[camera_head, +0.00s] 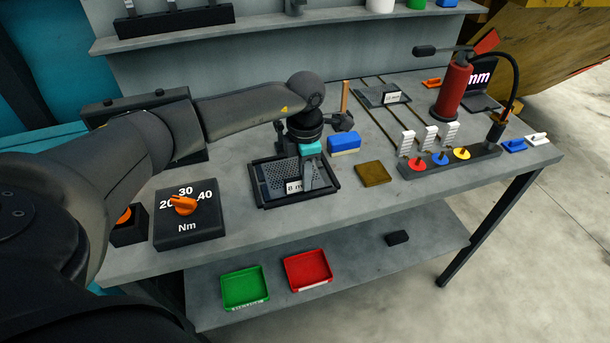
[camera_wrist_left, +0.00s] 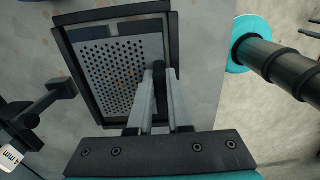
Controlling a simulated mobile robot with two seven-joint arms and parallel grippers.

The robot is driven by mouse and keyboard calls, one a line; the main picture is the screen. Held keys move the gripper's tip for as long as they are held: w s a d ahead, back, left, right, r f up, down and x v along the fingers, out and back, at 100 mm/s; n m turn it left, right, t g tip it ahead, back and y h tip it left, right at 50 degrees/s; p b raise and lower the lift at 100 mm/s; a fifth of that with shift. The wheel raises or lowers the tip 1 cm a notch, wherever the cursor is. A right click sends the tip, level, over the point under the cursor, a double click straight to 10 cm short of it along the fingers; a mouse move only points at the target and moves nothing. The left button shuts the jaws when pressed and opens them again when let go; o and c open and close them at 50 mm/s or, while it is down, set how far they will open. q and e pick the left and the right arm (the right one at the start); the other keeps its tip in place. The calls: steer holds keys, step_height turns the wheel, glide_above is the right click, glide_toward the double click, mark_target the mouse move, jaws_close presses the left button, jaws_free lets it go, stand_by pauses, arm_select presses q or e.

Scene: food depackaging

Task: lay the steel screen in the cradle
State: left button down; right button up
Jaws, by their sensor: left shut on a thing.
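The steel screen (camera_head: 280,176) is a grey perforated plate. It lies within the outline of a black rectangular cradle (camera_head: 257,187) near the middle of the bench. A white "8 mm" label (camera_head: 294,187) shows at the front. My left gripper (camera_head: 309,170) points down over the right part of the cradle and is shut on the screen. In the left wrist view, the fingers (camera_wrist_left: 160,76) close on a dark piece at the edge of the screen (camera_wrist_left: 110,75), inside the cradle's black rim (camera_wrist_left: 74,62). A gap shows at the far side. I cannot tell whether the screen touches the cradle floor.
A torque dial box (camera_head: 190,222) stands left of the cradle. A blue-and-white block (camera_head: 344,143) and brown pad (camera_head: 374,174) lie to the right. Another framed screen (camera_head: 383,95) and a fire extinguisher (camera_head: 453,90) stand farther back. The bench front before the pad is clear.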

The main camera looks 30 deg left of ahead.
arm_select(q)
steer(key=shift+f, duration=0.15)
steer(key=c, duration=0.8)
jaws_free()
steer(key=shift+c, duration=0.2)
steer(key=shift+r, duration=0.2)
step_height(320, 180, up, 12)
